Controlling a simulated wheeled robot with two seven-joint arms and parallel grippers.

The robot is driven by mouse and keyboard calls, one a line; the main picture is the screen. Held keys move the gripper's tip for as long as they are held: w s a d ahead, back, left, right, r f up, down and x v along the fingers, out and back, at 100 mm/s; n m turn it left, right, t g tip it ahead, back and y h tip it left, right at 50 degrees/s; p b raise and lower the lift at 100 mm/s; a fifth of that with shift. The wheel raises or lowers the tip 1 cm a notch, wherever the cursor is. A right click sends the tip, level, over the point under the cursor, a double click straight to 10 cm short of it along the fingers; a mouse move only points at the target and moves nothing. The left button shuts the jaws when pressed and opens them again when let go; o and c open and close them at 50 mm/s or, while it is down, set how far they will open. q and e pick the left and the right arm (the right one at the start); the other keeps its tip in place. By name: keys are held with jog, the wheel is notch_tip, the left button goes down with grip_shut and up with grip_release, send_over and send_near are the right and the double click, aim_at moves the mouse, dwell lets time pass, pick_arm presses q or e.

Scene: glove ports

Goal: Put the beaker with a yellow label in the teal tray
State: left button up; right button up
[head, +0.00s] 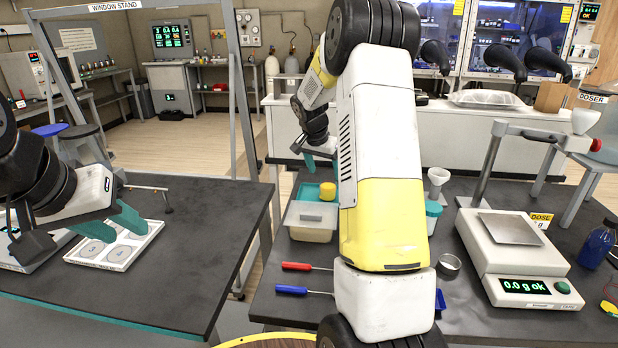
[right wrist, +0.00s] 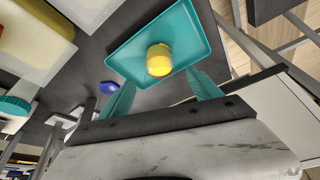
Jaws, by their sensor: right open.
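The beaker with the yellow label (head: 327,191) shows as a short yellow cylinder. It stands upright inside the teal tray (head: 309,190) on the dark bench, near the tray's right side in the head view. In the right wrist view the beaker (right wrist: 159,61) stands on the floor of the tray (right wrist: 193,27), apart from the walls. My right gripper (head: 309,161) is open and empty, with its fingers (right wrist: 161,76) apart on either side of the beaker's line and not touching it. My left gripper (head: 128,216) is over the left table; its finger gap is unclear.
A lidded tub (head: 311,222) stands in front of the teal tray. Red (head: 298,267) and blue (head: 291,290) handled tools lie nearer. A balance (head: 520,260) stands right. A white tray of numbered discs (head: 115,246) is below my left gripper. My right arm hides the bench's middle.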

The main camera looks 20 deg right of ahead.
jog(key=s+a+r+n+t+y, duration=0.1)
jog(key=s+a+r+n, duration=0.1)
jog(key=s+a+r, duration=0.45)
jog(key=s+a+r+n+t+y, duration=0.1)
jog(key=s+a+r+n+y, duration=0.15)
jog(key=s+r, duration=0.6)
jog(key=s+a+n+y, duration=0.1)
jog(key=s+a, duration=0.3)
jog(key=s, duration=0.5)
jog(key=s+a+n+t+y, duration=0.1)
jog(key=s+a+n, duration=0.3)
jog(key=s, duration=0.6)
jog(key=shift+s+a+f+n, duration=0.15)
jog(key=shift+s+f+n, duration=0.05)
jog(key=shift+s+n, duration=0.15)
